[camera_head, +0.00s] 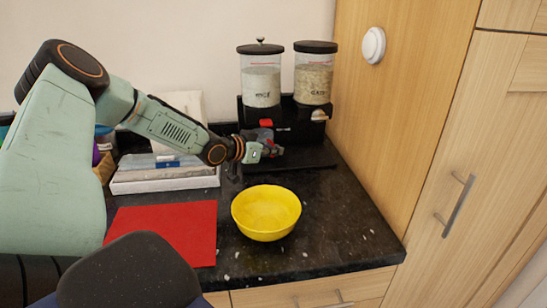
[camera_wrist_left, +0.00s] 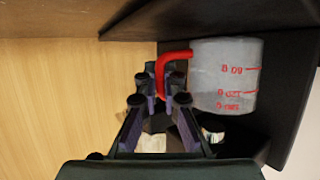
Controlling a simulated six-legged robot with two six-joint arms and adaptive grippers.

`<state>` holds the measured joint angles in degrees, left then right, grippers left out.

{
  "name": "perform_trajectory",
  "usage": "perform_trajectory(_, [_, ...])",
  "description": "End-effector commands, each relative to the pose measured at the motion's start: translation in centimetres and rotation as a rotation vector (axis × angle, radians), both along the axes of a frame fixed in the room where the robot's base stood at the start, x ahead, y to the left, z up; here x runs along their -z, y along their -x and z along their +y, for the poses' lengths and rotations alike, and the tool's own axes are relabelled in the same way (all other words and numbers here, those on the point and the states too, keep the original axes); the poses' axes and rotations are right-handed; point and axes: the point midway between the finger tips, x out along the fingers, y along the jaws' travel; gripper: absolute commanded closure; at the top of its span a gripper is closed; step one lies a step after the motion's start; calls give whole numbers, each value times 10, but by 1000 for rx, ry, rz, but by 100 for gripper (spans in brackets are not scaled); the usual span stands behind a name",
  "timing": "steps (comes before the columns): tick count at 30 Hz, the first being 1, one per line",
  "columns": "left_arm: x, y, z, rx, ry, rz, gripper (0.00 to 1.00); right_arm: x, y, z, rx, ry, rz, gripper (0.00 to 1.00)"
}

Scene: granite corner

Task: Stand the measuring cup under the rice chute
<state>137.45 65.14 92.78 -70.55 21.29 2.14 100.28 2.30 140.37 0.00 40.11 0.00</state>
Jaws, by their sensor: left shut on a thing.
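The measuring cup (camera_wrist_left: 225,75) is clear with red markings and a red handle (camera_wrist_left: 162,78). In the left wrist view, my left gripper (camera_wrist_left: 167,85) is shut on the handle, and the cup appears sideways in that turned picture. In the head view the left gripper (camera_head: 272,151) is low in front of the dispenser (camera_head: 290,124), below its left container, labelled RICE (camera_head: 261,88). The cup is mostly hidden there by the gripper and is hard to make out. The rice chute itself is not clearly visible. I cannot tell if the cup touches the base. My right gripper is out of view.
The oats container (camera_head: 313,82) stands right of the rice one, close to the wooden cabinet side (camera_head: 385,120). A yellow bowl (camera_head: 266,212) and a red mat (camera_head: 175,228) lie nearer. A white tray (camera_head: 165,181) is left. The dark counter is clear right of the bowl.

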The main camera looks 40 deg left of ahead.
Motion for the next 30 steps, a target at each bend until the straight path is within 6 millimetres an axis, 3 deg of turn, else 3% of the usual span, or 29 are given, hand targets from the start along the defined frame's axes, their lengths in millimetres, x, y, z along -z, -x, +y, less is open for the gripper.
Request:
perform_trajectory(2, [12, 0, 0, 1, -2, 1, 100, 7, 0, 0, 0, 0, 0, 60])
perform_trajectory(14, [14, 0, 0, 0, -1, 0, 100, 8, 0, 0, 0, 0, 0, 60])
perform_trajectory(15, [14, 0, 0, 0, -1, 0, 90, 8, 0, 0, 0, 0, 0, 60])
perform_trajectory(22, [13, 0, 0, 0, 0, -1, 70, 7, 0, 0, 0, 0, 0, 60])
perform_trajectory(30, [13, 0, 0, 0, 0, -1, 70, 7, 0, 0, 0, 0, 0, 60])
